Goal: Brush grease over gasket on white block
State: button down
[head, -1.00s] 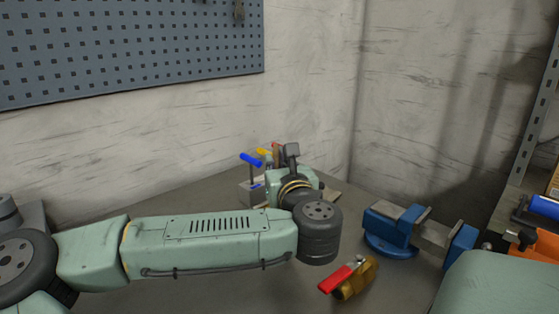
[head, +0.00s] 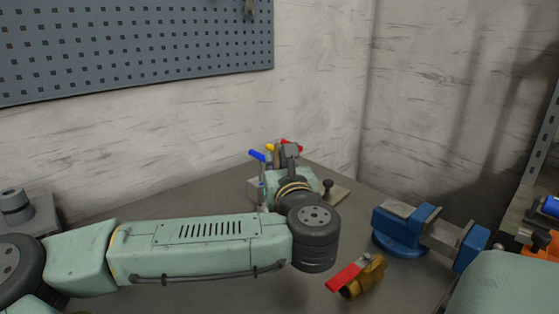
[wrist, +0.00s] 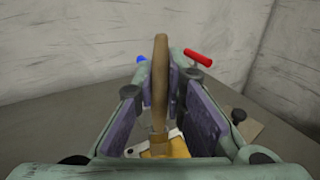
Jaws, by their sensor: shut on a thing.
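My gripper (wrist: 160,115) is at the back of the bench, with its purple-padded fingers shut on the wooden handle of a brush (wrist: 160,75). The handle stands nearly upright between the fingers in the wrist view. A yellow-orange patch (wrist: 172,149) and a pale edge show below the handle; I cannot tell what they belong to. In the head view my own arm hides the fingers and the brush. I cannot make out the white block, gasket or grease; the gripper and wrist cover that area.
Tools with a blue handle (head: 257,155) and a red handle (head: 291,145) stand behind my wrist. A flat board (head: 340,192) with a black knob (head: 327,185) lies to its right. A blue vise (head: 402,229) and a red-handled brass valve (head: 362,277) are further right.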

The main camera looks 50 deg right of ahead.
jog(key=shift+w+a+f, duration=0.15)
jog(key=shift+a+f, duration=0.05)
jog(key=shift+a, duration=0.1)
jog(key=shift+f+b, duration=0.2)
jog(key=shift+b, duration=0.15)
jog(key=shift+d+r+b, duration=0.15)
jog(key=shift+d+b, duration=0.15)
jog(key=shift+d, duration=0.15)
jog(key=shift+d+r, duration=0.1)
jog(key=shift+d, duration=0.35)
jog(key=shift+s+d+r+b, duration=0.1)
jog(key=shift+s+d+b, duration=0.1)
jog(key=shift+d, duration=0.4)
jog(key=shift+s+d+b, duration=0.2)
jog(key=shift+d, duration=0.4)
jog(key=shift+a, duration=0.2)
